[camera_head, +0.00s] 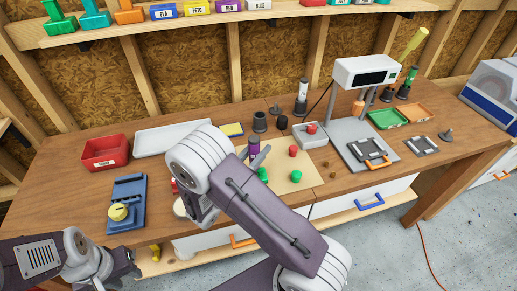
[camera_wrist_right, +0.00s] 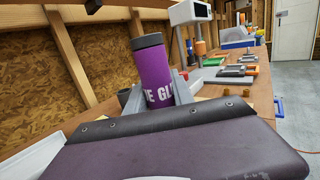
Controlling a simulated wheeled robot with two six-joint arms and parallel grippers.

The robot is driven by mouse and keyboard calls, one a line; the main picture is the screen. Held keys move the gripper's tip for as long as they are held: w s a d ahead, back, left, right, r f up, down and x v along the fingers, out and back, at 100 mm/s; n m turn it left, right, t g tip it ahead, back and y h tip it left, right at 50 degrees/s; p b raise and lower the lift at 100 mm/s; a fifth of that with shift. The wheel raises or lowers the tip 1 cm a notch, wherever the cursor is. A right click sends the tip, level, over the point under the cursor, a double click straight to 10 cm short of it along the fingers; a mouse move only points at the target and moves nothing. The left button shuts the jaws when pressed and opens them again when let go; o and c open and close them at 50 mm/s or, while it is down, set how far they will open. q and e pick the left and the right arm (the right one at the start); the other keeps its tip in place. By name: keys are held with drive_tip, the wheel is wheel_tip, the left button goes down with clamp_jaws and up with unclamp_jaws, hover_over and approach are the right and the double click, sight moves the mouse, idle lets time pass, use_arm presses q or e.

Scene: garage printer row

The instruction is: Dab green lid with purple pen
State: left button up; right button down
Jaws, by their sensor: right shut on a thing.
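My right gripper (camera_wrist_right: 160,98) is shut on a purple pen (camera_wrist_right: 155,68). The pen is a thick purple cylinder with a dark grey end up and white letters, held about upright between grey fingers. In the head view the pen (camera_head: 254,143) shows above the beige mat (camera_head: 310,178), past my right wrist. One small green lid (camera_head: 262,174) is on the mat just below the pen in the picture; another green lid (camera_head: 296,176) is to its right. My arm hides part of the mat. My left gripper (camera_head: 130,263) is low at the left, off the table's front; its jaw opening is unclear.
Red lids (camera_head: 293,151) sit on the mat and on a grey box (camera_head: 310,140). A red bin (camera_head: 105,152), a white tray (camera_head: 170,138) and a blue fixture (camera_head: 127,203) stand left. A grey press (camera_head: 365,72) and a green tray (camera_head: 388,119) stand right.

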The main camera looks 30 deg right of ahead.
sight(258, 137)
drive_tip(key=shift+r, duration=0.3)
drive_tip(key=shift+f, duration=0.5)
drive_tip(key=shift+r+p, duration=0.3)
drive_tip(key=shift+r, duration=0.2)
idle(0.7)
wheel_tip(258, 137, up, 5)
drive_tip(key=p, duration=0.4)
drive_tip(key=shift+p, duration=0.4)
drive_tip(key=shift+f, duration=0.1)
